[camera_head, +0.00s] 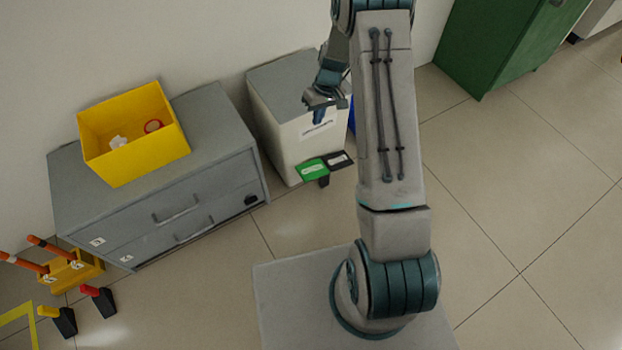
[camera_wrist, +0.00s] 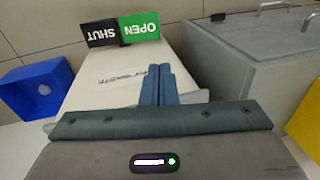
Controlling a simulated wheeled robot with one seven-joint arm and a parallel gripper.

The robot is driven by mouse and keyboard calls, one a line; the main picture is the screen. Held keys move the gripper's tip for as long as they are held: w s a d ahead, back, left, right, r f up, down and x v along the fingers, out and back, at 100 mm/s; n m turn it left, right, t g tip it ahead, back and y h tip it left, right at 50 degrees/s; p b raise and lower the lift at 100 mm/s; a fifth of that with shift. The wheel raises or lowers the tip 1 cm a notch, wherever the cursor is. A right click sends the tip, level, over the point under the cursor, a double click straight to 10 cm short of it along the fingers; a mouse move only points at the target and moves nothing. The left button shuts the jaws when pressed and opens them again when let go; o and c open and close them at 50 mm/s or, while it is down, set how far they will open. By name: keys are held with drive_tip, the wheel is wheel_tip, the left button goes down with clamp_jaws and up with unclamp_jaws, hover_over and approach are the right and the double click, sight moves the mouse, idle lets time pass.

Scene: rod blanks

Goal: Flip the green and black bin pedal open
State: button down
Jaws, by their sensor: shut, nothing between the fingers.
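The pale bin (camera_head: 288,135) with a grey lid stands against the wall. Its pedal has a green half (camera_head: 312,169) on the left and a black half (camera_head: 340,160) on the right, low at the bin's front. In the wrist view the green half (camera_wrist: 140,27) reads OPEN and the black half (camera_wrist: 103,32) reads SHUT, both upside down. I cannot tell which half is lower. My gripper (camera_head: 319,117) is shut and empty, beside the bin's upper front and above the pedal, apart from it. Its blue fingers (camera_wrist: 158,72) point toward the pedal in the wrist view.
A grey drawer cabinet (camera_head: 215,146) stands left of the bin, with a yellow box (camera_head: 140,165) on top. A blue container (camera_wrist: 40,88) is on the bin's other side. A green cabinet (camera_head: 500,45) stands at the back right. The floor before the pedal is clear.

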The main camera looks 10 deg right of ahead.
drive_tip(key=b, duration=0.4)
hover_over(310, 176)
drive_tip(key=w+d, duration=0.1)
drive_tip(key=d, duration=0.3)
wheel_tip(310, 176, down, 16)
drive_tip(key=shift+w+a+g, duration=0.1)
drive_tip(key=shift+a+g, duration=0.1)
drive_tip(key=shift+g, duration=0.1)
drive_tip(key=b+x, duration=0.4)
drive_tip(key=x, duration=1)
drive_tip(key=shift+a+r+b, duration=0.1)
drive_tip(key=shift+a+b, duration=0.05)
drive_tip(key=shift+b, duration=0.15)
